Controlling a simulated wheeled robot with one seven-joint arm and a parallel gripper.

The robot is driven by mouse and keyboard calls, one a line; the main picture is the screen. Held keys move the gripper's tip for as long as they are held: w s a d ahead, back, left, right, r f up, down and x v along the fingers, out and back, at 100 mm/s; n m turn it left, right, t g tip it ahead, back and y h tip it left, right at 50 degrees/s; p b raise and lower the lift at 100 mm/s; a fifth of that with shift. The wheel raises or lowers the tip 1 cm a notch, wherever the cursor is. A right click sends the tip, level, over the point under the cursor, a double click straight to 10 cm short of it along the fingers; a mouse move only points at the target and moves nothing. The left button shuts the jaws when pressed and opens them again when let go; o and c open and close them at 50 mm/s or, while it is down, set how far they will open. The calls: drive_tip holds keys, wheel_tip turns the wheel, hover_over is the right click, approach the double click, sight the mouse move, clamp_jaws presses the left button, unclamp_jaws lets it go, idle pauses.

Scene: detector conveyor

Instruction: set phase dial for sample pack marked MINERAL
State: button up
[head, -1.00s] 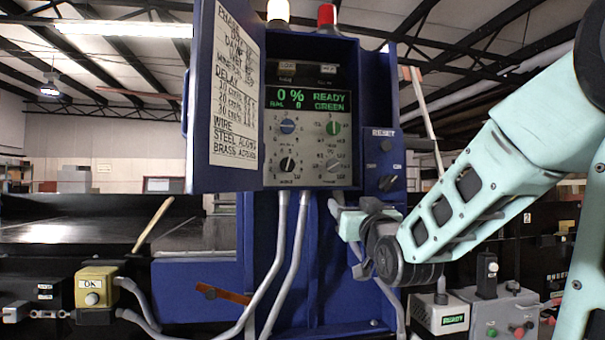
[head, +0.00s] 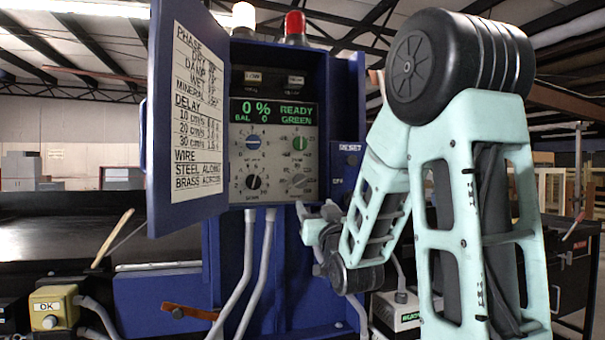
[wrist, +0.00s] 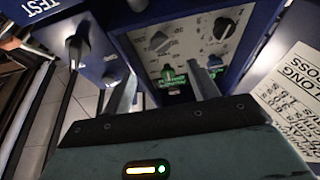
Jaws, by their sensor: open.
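The blue cabinet's dial panel (head: 275,160) has a blue-capped dial (head: 255,140), a green-capped dial (head: 299,142), a black dial (head: 254,181) and a grey dial (head: 298,181). Their labels are too small to read, so I cannot tell which is phase. The display (head: 274,112) reads 0%, BAL 0, READY GREEN. A handwritten sheet (head: 197,110) on the open door lists PHASE with a MINERAL line; its value is unclear. My gripper (head: 322,212) is below and right of the dials, open and empty. In the wrist view its fingers (wrist: 163,78) point at the panel, touching no dial.
The open door (head: 150,150) stands left of the dials. A narrow side panel marked RESET (head: 348,160) is at right, partly hidden by my arm. Grey conduits (head: 249,260) run below the cabinet.

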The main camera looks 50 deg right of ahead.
sight(301, 184)
drive_tip(key=p+x, duration=0.7)
drive_tip(key=x, duration=0.4)
drive_tip(key=shift+p, duration=0.4)
drive_tip(key=shift+w+d+r, duration=0.1)
drive_tip(key=shift+w+d, duration=0.1)
drive_tip(key=shift+w, duration=0.15)
drive_tip(key=c, duration=1)
